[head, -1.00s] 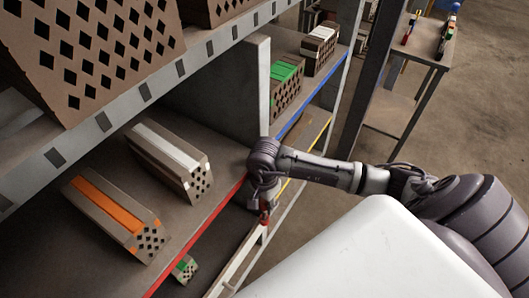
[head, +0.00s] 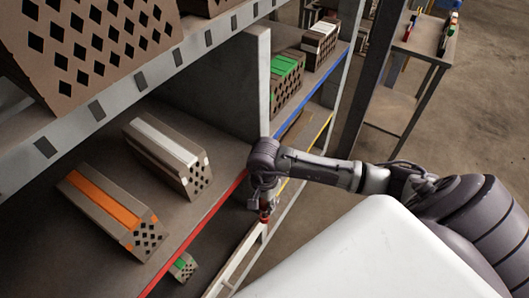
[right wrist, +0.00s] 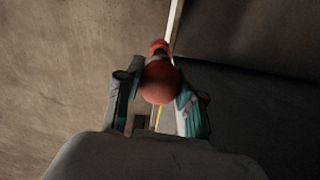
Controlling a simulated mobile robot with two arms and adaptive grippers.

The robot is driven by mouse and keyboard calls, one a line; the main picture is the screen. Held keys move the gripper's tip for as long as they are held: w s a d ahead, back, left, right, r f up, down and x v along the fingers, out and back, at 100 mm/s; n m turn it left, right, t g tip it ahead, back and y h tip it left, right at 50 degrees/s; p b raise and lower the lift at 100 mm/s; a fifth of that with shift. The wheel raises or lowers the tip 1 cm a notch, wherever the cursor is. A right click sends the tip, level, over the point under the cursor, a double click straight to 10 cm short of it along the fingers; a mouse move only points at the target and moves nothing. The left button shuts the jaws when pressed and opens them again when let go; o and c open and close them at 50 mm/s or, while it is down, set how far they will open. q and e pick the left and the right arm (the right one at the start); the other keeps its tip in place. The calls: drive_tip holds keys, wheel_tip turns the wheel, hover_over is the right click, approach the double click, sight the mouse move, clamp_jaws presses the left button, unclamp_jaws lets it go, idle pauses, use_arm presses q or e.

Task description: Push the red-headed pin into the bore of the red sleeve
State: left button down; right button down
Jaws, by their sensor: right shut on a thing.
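My right gripper (head: 264,200) is at the edge of the shelf, above the pale rail. In the right wrist view its two fingers (right wrist: 158,100) are closed on the round head of the red-headed pin (right wrist: 159,82). A smaller red piece, seemingly the red sleeve (right wrist: 159,47), shows just beyond the head, in line with it. In the head view a small red part (head: 265,213) shows under the fingers, at the top of the rail. The pin's shank and the bore are hidden behind the head, so I cannot tell how deep the pin sits. My left gripper is out of view.
Hollow bricks with an orange stripe (head: 103,205) and a white stripe (head: 165,143) lie on the shelf left of my arm. A green-marked brick (head: 183,266) is lower down. A grey upright panel (head: 252,85) stands close behind the gripper. A pale rail (head: 238,262) runs below it.

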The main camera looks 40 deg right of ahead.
drive_tip(key=shift+f+b, duration=1.45)
drive_tip(key=shift+f, duration=0.15)
idle(0.4)
drive_tip(key=c, duration=0.6)
unclamp_jaws()
drive_tip(key=shift+c, duration=0.2)
wheel_tip(320, 180, up, 8)
drive_tip(key=shift+f, duration=0.25)
